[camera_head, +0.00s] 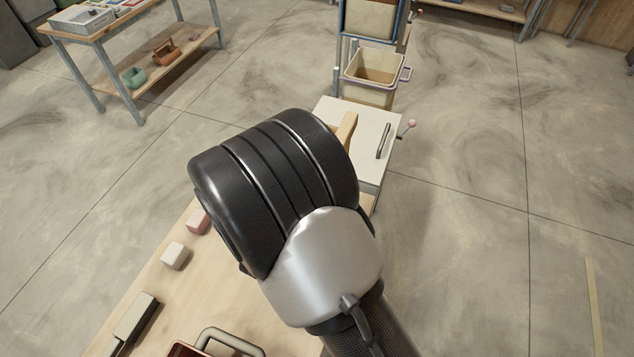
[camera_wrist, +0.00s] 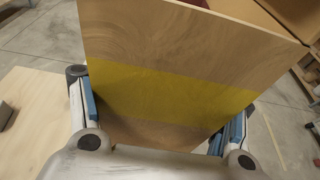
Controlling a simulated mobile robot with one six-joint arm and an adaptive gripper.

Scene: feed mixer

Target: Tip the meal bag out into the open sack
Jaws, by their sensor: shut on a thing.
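My gripper (camera_wrist: 158,108) is shut on a brown, box-shaped bag with a wide yellow band, which I take to be the meal bag (camera_wrist: 165,45). The blue-padded fingers sit at its left and right sides, and its broad face fills the middle of the wrist view. In the head view my arm hides the fingers and most of the bag; a tan edge (camera_head: 347,130) shows beyond the wrist, perhaps part of it. I cannot make out the open sack for certain. Whether any meal is leaving the bag cannot be seen.
A white cabinet (camera_head: 357,120) with a bar handle and a pink-knobbed lever stands beyond my arm. A cream bin (camera_head: 375,75) is behind it. A wooden table (camera_head: 140,275) below holds a white block (camera_head: 175,256) and a pink block (camera_head: 197,222). Right floor is clear.

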